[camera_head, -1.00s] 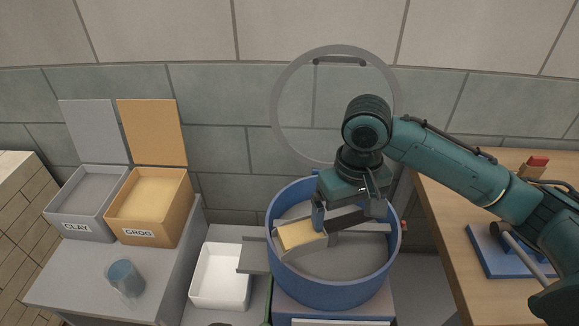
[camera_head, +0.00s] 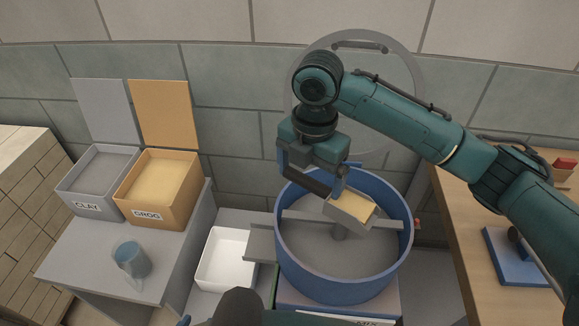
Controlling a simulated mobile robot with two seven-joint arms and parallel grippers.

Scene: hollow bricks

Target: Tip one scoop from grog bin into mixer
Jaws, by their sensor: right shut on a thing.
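The scoop (camera_head: 352,213) is a small grey box with a dark handle. It holds tan grog and hangs over the blue mixer drum (camera_head: 345,288), near its back rim, looking slightly tilted. My right gripper (camera_head: 314,176) is shut on the scoop's handle above the drum's back left side. The mixer is open at the top, with a grey bar across it and grey floor visible inside. The grog bin (camera_head: 150,214), orange and labelled GROG, stands open with tan material inside. A dark part, apparently of my left arm, shows at the bottom edge; its fingers cannot be made out.
The grey clay bin (camera_head: 90,208) stands left of the grog bin. A blue translucent mug (camera_head: 131,262) is on the grey counter (camera_head: 75,262). A white tub (camera_head: 225,258) sits between counter and mixer. The round clear lid stands raised behind the drum. A wooden table (camera_head: 460,240) is at right.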

